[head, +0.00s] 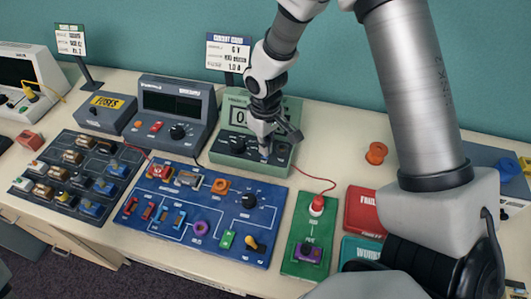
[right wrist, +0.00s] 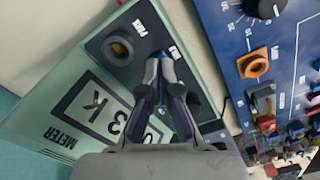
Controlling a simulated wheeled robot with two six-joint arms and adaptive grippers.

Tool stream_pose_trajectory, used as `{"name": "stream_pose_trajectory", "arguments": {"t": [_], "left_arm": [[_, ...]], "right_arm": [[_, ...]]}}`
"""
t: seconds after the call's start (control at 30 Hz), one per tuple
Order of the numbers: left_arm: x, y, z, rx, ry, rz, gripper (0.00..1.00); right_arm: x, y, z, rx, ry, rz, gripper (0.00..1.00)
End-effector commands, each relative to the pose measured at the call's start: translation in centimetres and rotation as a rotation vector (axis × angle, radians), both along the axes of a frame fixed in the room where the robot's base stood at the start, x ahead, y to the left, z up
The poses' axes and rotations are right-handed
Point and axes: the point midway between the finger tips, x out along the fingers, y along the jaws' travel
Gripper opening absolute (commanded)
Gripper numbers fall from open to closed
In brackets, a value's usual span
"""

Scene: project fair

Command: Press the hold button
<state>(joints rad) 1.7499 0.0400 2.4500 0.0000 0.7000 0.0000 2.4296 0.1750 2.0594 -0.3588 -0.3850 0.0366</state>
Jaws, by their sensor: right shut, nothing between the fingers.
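The green meter (head: 225,155) stands at the back of the table, with its display partly hidden by my right arm. My right gripper (head: 264,152) is shut and empty, pointing down at the meter's control panel. In the right wrist view its fingertips (right wrist: 160,62) are over a small blue part beside a white label. This is probably the hold button, mostly hidden by the fingertips. I cannot tell whether they touch it or whether it is pushed in.
A blue circuit board (head: 200,230) lies in front of the meter, and a green board (head: 297,262) with a red button lies to the right. A grey power supply (head: 172,110) stands left of the meter. An orange spool (head: 376,153) stands to the right.

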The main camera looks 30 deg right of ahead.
Motion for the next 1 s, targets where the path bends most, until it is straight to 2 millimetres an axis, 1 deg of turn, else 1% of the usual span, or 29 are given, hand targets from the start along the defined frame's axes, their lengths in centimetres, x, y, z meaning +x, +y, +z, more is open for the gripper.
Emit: {"name": "stream_pose_trajectory", "arguments": {"t": [0.73,0.87,1.0], "left_arm": [[0.0,0.0,-0.6,0.0,0.0,0.0,0.64],[0.0,0.0,-0.1,0.0,0.0,0.0,0.64],[0.0,0.0,1.3,0.0,0.0,0.0,0.64]], "right_arm": [[0.0,0.0,-1.0,0.0,0.0,0.0,0.0],[0.0,0.0,-0.5,0.0,0.0,0.0,0.0],[0.0,0.0,1.0,0.0,0.0,0.0,0.0]]}}
